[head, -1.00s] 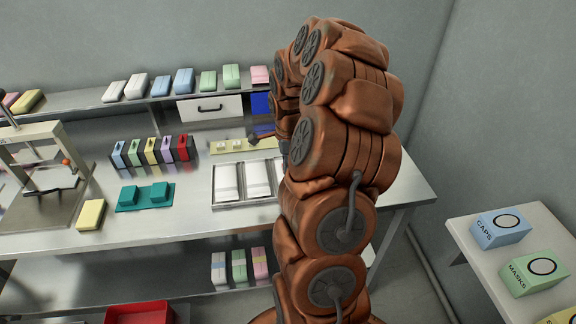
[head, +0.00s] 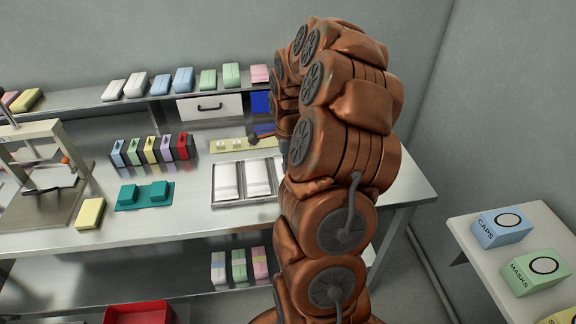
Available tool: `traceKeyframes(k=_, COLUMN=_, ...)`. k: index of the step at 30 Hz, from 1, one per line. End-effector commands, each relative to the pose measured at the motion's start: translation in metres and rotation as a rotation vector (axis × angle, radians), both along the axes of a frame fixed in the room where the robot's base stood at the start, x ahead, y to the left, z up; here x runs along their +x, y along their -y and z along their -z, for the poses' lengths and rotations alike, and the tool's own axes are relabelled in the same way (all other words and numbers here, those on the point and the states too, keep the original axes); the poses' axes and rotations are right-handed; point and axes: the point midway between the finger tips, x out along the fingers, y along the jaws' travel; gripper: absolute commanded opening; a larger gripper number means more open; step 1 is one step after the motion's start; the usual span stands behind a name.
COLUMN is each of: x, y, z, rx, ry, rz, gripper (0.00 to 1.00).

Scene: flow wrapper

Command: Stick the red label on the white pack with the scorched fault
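White packs (head: 226,180) lie in a metal tray (head: 214,201) on the steel bench, one per visible compartment. My arm hides the right part of the tray. From here I cannot make out a scorched fault on any pack. A row of coloured label holders stands behind and left of the tray, with a red one (head: 184,146) at its right end. No loose red label shows.
A yellow pack (head: 90,213) and a teal fixture (head: 145,195) lie left of the tray. A press-like frame (head: 40,150) stands at far left. Packs line the back shelf (head: 160,96). A red bin (head: 139,314) is below the bench. A side table (head: 480,250) holds labelled boxes.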

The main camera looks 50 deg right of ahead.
Motion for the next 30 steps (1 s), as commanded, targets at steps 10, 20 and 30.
traceKeyframes(k=10, x=-0.0003, y=-0.0002, z=0.0009, rx=0.001, ry=-0.002, rz=0.0, gripper=0.12)
traceKeyframes(k=20, x=-0.0002, y=-0.0001, z=0.0006, rx=0.001, ry=-0.001, rz=0.0, gripper=0.35)
traceKeyframes(k=30, x=0.0006, y=0.0007, z=-0.0085, rx=-0.003, ry=0.002, rz=0.0, gripper=0.35)
